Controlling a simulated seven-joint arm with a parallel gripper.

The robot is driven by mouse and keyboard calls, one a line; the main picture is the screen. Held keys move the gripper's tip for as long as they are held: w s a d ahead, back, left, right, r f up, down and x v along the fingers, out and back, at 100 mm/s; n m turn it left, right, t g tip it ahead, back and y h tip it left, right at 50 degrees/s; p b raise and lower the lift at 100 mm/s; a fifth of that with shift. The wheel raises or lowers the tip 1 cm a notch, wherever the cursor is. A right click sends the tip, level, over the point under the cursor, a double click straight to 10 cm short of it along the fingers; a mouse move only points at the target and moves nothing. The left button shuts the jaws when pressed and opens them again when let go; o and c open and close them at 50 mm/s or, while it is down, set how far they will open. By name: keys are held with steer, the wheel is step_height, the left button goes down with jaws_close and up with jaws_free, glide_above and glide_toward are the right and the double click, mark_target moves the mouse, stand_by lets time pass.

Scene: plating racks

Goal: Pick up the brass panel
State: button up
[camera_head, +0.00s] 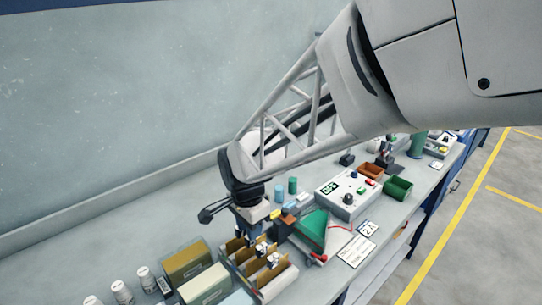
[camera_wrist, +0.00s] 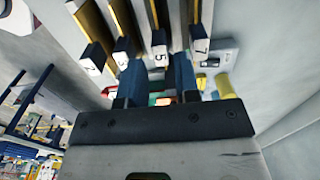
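Several thin brass panels stand in a light rack (camera_head: 265,291) on the bench, below my gripper in the head view; one brass panel (camera_head: 270,276) is near the front. In the wrist view, brass panels (camera_wrist: 94,20) line the top behind dark holders with white number tags, including 3 (camera_wrist: 121,58), 5 (camera_wrist: 158,58) and 7 (camera_wrist: 201,46). I cannot tell which panel the task means. My gripper (camera_wrist: 156,75) has its two blue fingers apart with a gap between them, and nothing is seen held. In the head view, my gripper (camera_head: 250,214) hangs over the rack's back end, its fingers partly hidden.
Left of the rack stand a brown box (camera_head: 187,262), a cream box (camera_head: 205,284) and white spools (camera_head: 122,292). To the right are a green wedge (camera_head: 312,229), a grey control box (camera_head: 347,197) and a green bin (camera_head: 398,188). A wall runs behind the bench.

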mark_target(251, 243)
steer(key=shift+f, duration=0.2)
steer(key=shift+w+f, duration=0.1)
steer(key=shift+f, duration=2.4)
jaws_close()
